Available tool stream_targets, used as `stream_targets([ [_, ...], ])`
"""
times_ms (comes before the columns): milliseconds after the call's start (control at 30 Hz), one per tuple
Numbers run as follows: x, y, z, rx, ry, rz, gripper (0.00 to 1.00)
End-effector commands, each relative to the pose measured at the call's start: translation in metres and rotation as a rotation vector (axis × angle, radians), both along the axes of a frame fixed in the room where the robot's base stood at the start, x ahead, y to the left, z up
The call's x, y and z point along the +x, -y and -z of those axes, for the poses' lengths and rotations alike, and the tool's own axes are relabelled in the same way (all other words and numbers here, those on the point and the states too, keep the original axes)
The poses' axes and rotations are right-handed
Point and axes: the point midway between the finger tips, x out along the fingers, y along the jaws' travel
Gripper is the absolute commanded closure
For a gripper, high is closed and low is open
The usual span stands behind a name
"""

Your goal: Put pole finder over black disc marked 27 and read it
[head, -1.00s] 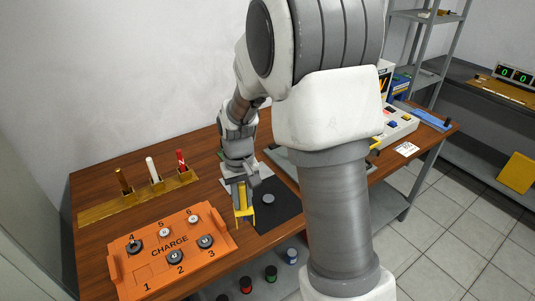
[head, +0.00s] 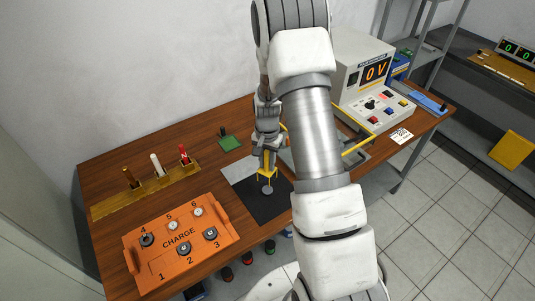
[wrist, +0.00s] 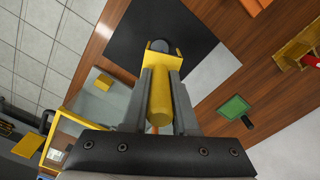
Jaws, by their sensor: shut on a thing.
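My gripper (head: 266,150) is shut on a yellow tool, which I take for the pole finder (head: 267,163); in the wrist view the pole finder (wrist: 160,97) sticks out between the fingers, with a forked yellow end. A small grey disc (head: 267,190) lies on the black mat (head: 262,212), just in front of the fork. In the wrist view a dark round disc (wrist: 160,45) shows partly behind the fork. I cannot tell whether the fork touches the disc, and I can read no number 27 on it.
An orange CHARGE tray (head: 181,243) with numbered places and several discs stands at the front left. A brass rack (head: 150,191) holds three rods. A green pad (head: 230,143) lies behind the mat. A meter (head: 365,75) showing 0 V stands at the right.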

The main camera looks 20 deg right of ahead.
Motion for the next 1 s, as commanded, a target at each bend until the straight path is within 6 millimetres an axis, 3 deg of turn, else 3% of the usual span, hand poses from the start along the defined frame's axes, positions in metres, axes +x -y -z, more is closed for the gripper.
stream_targets([
  [567, 0.000, 0.001, 0.003, -0.001, 0.001, 0.011, 1.00],
  [1000, 0.000, 0.001, 0.042, -0.001, -0.001, 0.010, 1.00],
])
